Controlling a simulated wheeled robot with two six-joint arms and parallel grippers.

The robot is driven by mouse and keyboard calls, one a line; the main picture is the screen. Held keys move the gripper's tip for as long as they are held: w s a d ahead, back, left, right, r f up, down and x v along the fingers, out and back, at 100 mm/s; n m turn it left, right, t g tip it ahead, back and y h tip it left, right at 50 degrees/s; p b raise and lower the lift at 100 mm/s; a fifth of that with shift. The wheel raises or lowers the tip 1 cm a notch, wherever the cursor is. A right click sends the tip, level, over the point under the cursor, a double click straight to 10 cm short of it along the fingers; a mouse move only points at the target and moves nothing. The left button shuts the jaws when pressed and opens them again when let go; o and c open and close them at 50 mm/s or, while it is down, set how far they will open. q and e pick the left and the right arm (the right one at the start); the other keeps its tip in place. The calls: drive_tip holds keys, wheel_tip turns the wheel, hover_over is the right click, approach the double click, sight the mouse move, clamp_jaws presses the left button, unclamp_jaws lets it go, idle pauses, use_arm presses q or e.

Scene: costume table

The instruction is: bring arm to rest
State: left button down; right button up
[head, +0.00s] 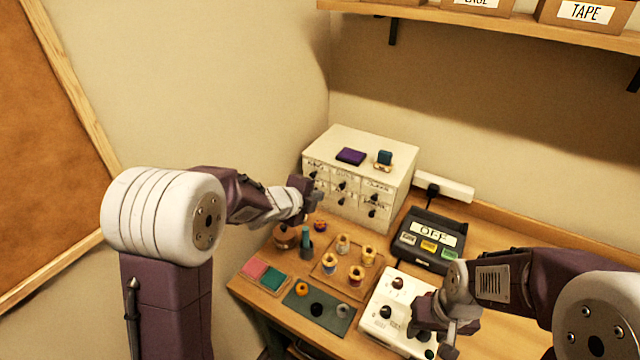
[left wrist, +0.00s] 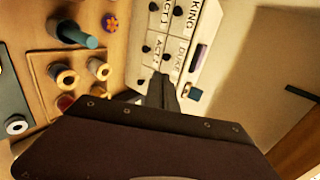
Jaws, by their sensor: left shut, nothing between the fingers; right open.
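My left gripper (head: 308,192) is shut and empty. It hangs in the air in front of the left side of the white drawer cabinet (head: 394,160). In the left wrist view its fingers (left wrist: 160,92) are together, with the labelled drawers (left wrist: 170,40) behind them.
A wooden tray (head: 328,285) of several spools stands mid-table, near a teal-topped post (head: 305,238). A dark device marked OFF (head: 428,238) stands right of the cabinet. A purple block (head: 351,156) and a teal stamp (head: 383,158) sit on the cabinet. A shelf (head: 480,22) overhangs the wall.

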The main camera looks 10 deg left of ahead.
use_arm(q)
drive_tip(key=s+a+f+n+g+y, duration=0.4)
drive_tip(key=s+a+n, duration=0.4)
drive_tip(key=s+n, duration=0.45)
drive_tip(key=s+f+n+g, duration=0.2)
drive_tip(key=s+f+n, duration=0.1)
drive_tip(key=s+n, duration=0.2)
drive_tip(key=s+f+n+g, duration=0.3)
drive_tip(key=s+n, duration=0.2)
drive_tip(key=s, duration=0.4)
drive_tip(key=shift+s+f, duration=0.25)
drive_tip(key=shift+s, duration=0.1)
drive_tip(key=shift+n, duration=0.25)
